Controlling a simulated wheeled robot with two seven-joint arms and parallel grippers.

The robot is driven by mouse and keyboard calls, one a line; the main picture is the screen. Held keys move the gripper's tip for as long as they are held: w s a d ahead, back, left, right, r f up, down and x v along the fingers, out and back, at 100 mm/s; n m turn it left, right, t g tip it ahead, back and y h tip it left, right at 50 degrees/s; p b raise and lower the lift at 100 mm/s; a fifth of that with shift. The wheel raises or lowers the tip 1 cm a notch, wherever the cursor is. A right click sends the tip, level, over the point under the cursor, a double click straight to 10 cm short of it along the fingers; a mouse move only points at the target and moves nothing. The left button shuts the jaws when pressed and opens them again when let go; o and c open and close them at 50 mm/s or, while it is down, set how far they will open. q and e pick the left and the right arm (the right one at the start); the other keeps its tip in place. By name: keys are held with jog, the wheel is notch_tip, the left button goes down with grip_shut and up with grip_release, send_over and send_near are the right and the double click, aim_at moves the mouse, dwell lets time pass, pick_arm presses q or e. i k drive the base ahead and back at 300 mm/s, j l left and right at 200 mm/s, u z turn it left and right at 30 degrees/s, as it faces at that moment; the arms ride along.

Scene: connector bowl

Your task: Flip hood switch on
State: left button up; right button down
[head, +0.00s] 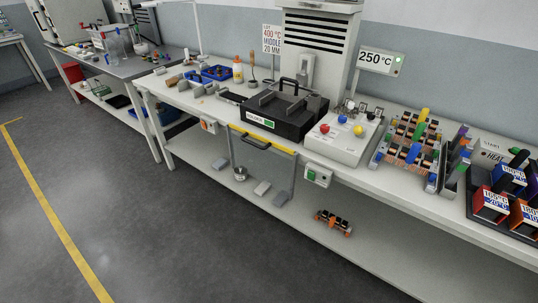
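The grey hood-like housing (316,40) with dark louvres stands at the back of the workbench in the head view. A light lever-shaped part (306,70) sits on its lower front; its position is too small to tell. A small control box (317,176) with a green button hangs under the bench's front edge. Another small box (209,127) with an orange-red part is mounted further left. I cannot tell which of these is the hood switch; no label reading so is legible. Neither of my grippers is in view.
A black press (285,110) with a handle and a white panel (345,138) with coloured knobs stand on the bench (400,189). A 250°C sign (381,61) stands behind. Racks of connectors and red and blue bins crowd the right. The floor in front is clear.

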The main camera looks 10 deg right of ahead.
aim_at(310, 174)
jog(key=i+j, duration=0.2)
jog(key=j, duration=0.2)
jog(key=i+j+z, duration=0.15)
jog(key=i+j, duration=0.3)
jog(key=j, duration=0.3)
jog(key=z, duration=0.05)
